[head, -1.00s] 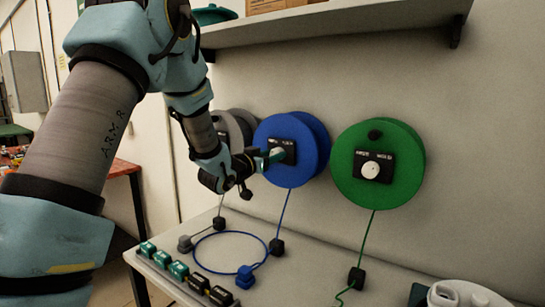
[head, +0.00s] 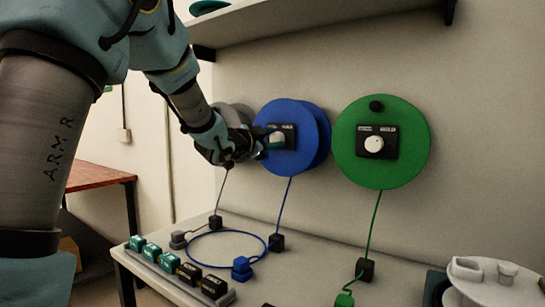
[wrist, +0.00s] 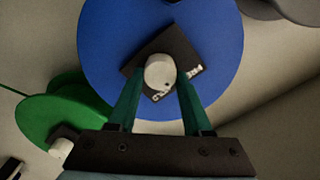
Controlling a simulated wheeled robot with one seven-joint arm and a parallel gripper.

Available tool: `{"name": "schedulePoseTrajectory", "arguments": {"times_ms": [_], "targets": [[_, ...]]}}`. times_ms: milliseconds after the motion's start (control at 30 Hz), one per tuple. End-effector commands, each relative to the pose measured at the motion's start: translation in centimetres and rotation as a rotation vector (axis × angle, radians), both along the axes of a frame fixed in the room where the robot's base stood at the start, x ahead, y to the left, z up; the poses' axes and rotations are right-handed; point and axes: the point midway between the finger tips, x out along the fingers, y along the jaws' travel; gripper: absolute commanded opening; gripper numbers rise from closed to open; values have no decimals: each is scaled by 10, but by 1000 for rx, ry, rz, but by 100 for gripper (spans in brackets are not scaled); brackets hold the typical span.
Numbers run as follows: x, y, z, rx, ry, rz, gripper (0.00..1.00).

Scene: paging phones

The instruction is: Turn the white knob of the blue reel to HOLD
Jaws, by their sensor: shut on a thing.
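The blue reel (head: 303,112) hangs on the wall between a grey reel and a green reel. A black label plate (head: 288,131) is on its face, with small white lettering too small to read surely. The white knob (wrist: 160,71) sits at the middle of that plate in the wrist view. My gripper (wrist: 158,86) is at the knob, with one teal finger on each side of it, shut on it. In the head view my gripper (head: 268,142) reaches the plate from the left and covers part of the knob. The plate looks tilted in the wrist view.
The green reel (head: 350,170) with its own white knob hangs to the right. The grey reel (head: 240,108) is partly behind my arm. Below, the bench (head: 330,272) carries cable blocks, a blue cable loop and a row of teal and black blocks (head: 178,270). A shelf (head: 330,27) is above.

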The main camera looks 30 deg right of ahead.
Motion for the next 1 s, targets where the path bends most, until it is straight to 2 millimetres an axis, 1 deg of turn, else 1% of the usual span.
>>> {"name": "schedulePoseTrajectory", "arguments": {"times_ms": [33, 600, 800, 1000], "targets": [[-1, 0, -7, 20, -43, -1, 0], [-1, -1, -7, 271, -491, 0, 0], [-1, -1, -6, 331, -599, 0, 0], [-1, -1, -4, 369, -666, 0, 0]]}}
